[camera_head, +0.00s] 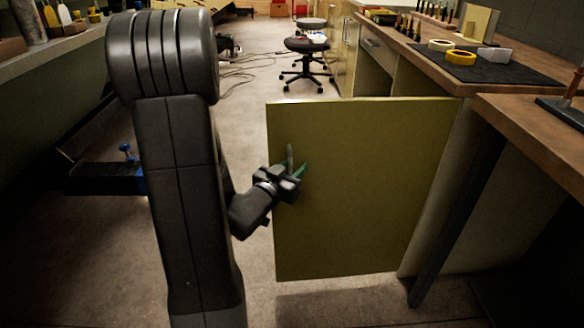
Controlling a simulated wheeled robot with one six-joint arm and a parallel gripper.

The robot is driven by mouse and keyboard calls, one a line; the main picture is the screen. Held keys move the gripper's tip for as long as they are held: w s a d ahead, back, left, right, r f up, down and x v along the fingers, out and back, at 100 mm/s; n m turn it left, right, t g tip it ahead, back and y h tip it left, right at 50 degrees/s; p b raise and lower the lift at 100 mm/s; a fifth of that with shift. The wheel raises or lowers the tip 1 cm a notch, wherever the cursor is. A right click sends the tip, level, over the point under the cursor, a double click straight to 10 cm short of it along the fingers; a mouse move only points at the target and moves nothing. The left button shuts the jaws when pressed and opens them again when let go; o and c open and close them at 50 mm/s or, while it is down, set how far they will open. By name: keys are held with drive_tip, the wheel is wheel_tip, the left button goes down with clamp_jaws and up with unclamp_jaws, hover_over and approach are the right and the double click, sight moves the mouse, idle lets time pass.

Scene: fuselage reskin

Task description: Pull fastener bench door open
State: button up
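The fastener bench door (365,190) is a flat olive-yellow panel. It stands swung out from the workbench (455,60) into the aisle, its free edge at the left and its right side at the bench. My gripper (298,162) is at the door's near face, close to the free edge, a little above mid-height. Thin greenish and grey parts show at its tip against the panel. I cannot tell whether they touch the door or hold a handle. No door handle can be made out clearly.
A nearer bench (530,115) with a dark slanted leg (455,215) stands at the right. Black stools (307,45) and loose cables (240,75) are farther down the aisle. A blue-and-black stand (110,178) is at the left. Floor shows left of the door.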

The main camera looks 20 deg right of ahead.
drive_tip(key=shift+w+a, duration=0.1)
drive_tip(key=shift+a, duration=0.1)
drive_tip(key=shift+a, duration=0.25)
drive_tip(key=p+v, duration=0.2)
drive_tip(key=v, duration=1.1)
drive_tip(key=shift+s, duration=0.3)
drive_tip(key=shift+d, duration=0.1)
drive_tip(key=b+x, duration=0.2)
drive_tip(key=x, duration=1.1)
drive_tip(key=shift+w+d, duration=0.1)
drive_tip(key=shift+w, duration=0.3)
